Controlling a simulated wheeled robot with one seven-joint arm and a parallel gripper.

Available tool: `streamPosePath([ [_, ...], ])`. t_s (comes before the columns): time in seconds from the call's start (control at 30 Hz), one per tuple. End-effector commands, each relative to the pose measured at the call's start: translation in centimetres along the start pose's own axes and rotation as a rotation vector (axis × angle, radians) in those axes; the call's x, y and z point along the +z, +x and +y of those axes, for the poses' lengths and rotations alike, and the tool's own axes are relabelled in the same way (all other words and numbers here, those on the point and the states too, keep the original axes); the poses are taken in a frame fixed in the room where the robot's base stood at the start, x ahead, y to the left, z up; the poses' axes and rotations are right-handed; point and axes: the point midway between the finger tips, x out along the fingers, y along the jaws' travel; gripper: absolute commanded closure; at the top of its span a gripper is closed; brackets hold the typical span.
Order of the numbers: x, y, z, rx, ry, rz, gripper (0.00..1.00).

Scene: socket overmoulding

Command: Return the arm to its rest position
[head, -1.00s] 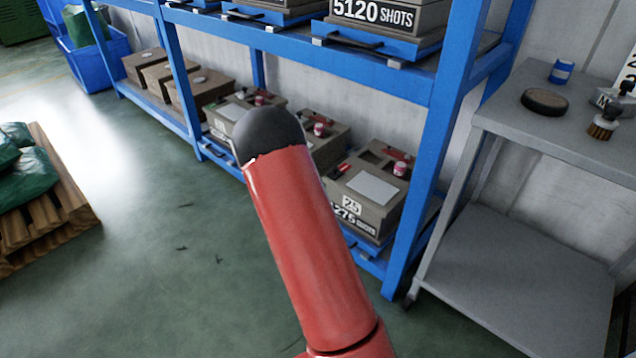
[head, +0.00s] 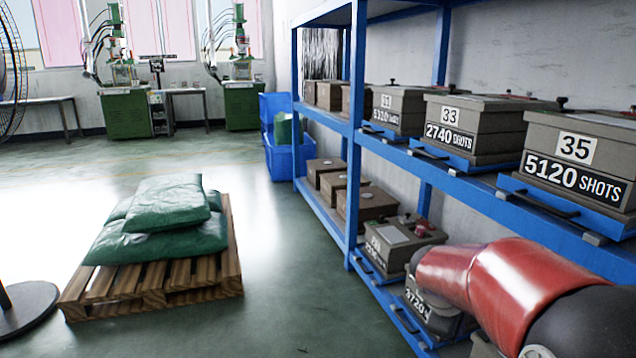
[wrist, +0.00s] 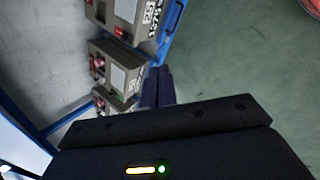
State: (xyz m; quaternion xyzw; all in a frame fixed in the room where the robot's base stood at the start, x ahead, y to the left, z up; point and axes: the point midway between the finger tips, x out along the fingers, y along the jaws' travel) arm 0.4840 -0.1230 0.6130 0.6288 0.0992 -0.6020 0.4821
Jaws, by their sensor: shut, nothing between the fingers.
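My gripper (wrist: 158,88) shows in the wrist view, its dark fingers close together with nothing held between them. It hangs over open green floor, and the lower-shelf boxes show to its left in that view. In the head view my red arm with dark joints reaches in at the lower right, in front of the shelf rack. The gripper itself is not visible in the head view.
The blue shelf rack (head: 353,130) carries grey mould boxes, including one marked 35 (head: 585,160) and one marked 33 (head: 480,125). A pallet (head: 150,285) with green sacks (head: 165,215) stands left. Blue bins (head: 285,155) and green machines are behind. Floor between pallet and rack is clear.

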Motion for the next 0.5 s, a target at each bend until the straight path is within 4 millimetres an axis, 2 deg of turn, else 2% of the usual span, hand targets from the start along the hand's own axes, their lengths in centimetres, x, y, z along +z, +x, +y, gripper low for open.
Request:
streamPosePath([
  [0.03,0.9,-2.3,-1.1,-0.01,0.093,0.039,1.0],
  [0.2,3.1,-8.1,-6.0,-0.087,0.407,0.164,1.0],
  [0.3,4.2,-11.0,-9.2,-0.143,0.578,0.238,1.0],
  [0.5,5.6,-14.8,-14.9,-0.265,0.848,0.353,1.0],
])
